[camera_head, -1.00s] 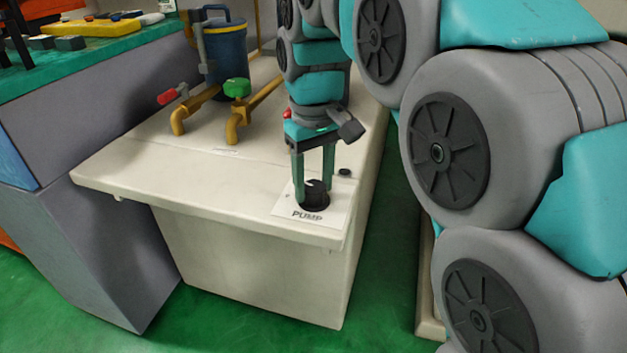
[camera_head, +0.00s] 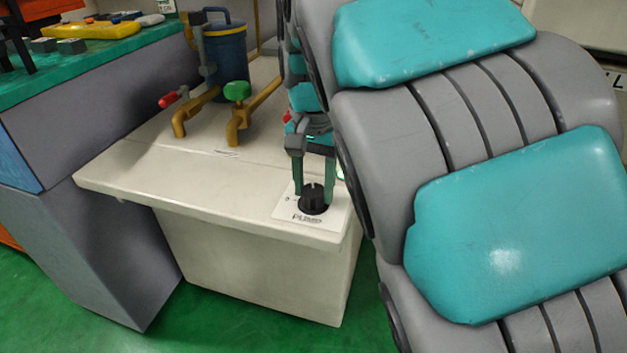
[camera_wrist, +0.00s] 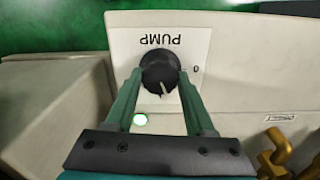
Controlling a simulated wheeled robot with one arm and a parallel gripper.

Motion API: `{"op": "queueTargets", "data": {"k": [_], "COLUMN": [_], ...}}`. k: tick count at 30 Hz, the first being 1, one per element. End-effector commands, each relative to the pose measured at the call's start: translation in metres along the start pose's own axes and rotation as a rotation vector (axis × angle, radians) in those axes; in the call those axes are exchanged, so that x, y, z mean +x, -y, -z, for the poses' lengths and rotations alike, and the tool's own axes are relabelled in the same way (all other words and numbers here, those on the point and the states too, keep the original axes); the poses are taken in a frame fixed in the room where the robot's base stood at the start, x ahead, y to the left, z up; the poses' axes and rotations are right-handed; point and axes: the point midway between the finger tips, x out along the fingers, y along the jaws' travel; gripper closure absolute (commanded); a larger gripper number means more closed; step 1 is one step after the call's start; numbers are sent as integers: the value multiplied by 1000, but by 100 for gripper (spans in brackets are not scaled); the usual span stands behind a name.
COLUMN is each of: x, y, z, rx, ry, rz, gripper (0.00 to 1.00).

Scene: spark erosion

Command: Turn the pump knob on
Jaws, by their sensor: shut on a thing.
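The black pump knob (camera_head: 313,200) sits on a white plate marked PUMP (camera_head: 307,217) at the front right corner of the cream cabinet top. My gripper (camera_head: 315,192) points down at it with a finger on either side, shut on the knob. In the wrist view the knob (camera_wrist: 160,72) is between my two green fingers (camera_wrist: 160,85). Its pale pointer line is turned away from the 0 mark on the plate.
A red-handled tap (camera_head: 168,100) and a green-handled tap (camera_head: 237,92) on yellow pipes stand left of my gripper, with a blue canister (camera_head: 226,55) behind. A green-topped bench (camera_head: 90,52) with tools is at the left. My arm fills the right side.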

Motion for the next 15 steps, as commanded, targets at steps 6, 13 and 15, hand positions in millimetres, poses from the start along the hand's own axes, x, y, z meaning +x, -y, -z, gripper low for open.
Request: {"op": "queueTargets", "data": {"k": [6, 13, 15], "x": [-2, -2, -2], "y": [-1, -1, -1], "z": [0, 0, 0], "rx": [176, 308, 335], "ry": [0, -1, -2], "rz": [1, 1, 1], "gripper": [100, 100, 100]}}
